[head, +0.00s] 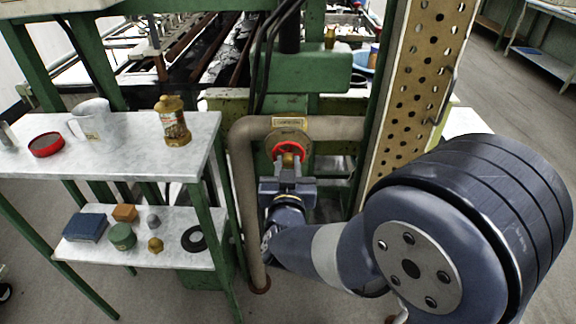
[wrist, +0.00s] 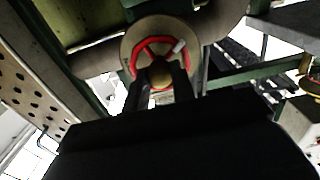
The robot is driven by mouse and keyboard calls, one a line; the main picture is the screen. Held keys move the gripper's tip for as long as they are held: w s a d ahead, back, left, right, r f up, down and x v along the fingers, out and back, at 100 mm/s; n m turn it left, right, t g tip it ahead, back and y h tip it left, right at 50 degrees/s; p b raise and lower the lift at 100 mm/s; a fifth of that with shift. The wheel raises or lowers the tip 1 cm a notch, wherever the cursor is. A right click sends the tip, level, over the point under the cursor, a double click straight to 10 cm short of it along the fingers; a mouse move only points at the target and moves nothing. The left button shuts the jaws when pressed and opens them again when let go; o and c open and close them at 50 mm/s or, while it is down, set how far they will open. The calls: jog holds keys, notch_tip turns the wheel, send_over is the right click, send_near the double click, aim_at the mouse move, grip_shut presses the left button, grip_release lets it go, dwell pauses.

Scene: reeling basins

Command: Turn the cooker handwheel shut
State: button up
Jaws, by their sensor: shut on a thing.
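The cooker handwheel (head: 289,149) is a red spoked ring on a round brass-coloured plate, mounted on the pipe in front of the green machine frame. A small label plate sits just above it. In the wrist view the red handwheel (wrist: 147,46) shows at the top centre, with a pale knob on its upper right. My gripper (head: 288,176) reaches up to the wheel from below. In the wrist view its two dark fingers (wrist: 161,76) are at the wheel's lower part, closed about the round hub area. The exact contact is partly hidden by the fingers.
A thick beige pipe (head: 246,200) runs beside and behind the wheel. A perforated panel (head: 411,80) stands to the right. A white-topped table (head: 205,135) at left holds a brass canister (head: 172,120), a white jug (head: 95,122) and a red tin (head: 46,144).

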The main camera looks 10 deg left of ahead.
jog(key=shift+f+m+b, duration=0.3)
jog(key=shift+m+b, duration=0.5)
jog(key=shift+b, duration=0.4)
jog(key=m+b, duration=0.3)
jog(key=shift+m+b, duration=0.3)
jog(key=m+b, duration=0.3)
jog(key=shift+m, duration=0.3)
jog(key=m+b, duration=0.3)
jog(key=b, duration=0.1)
jog(key=shift+m, duration=0.4)
jog(key=m+b, duration=0.3)
jog(key=m, duration=0.1)
jog(key=shift+b, duration=0.3)
jog(key=m+b, duration=0.3)
jog(key=m, duration=0.1)
jog(key=shift+m, duration=0.3)
jog(key=m+b, duration=0.2)
jog(key=m, duration=0.1)
jog(key=shift+r+m+b, duration=0.25)
jog(key=shift+m+b, duration=0.1)
jog(key=shift+m, duration=0.15)
jog(key=o, duration=0.9)
jog(key=shift+c, duration=0.2)
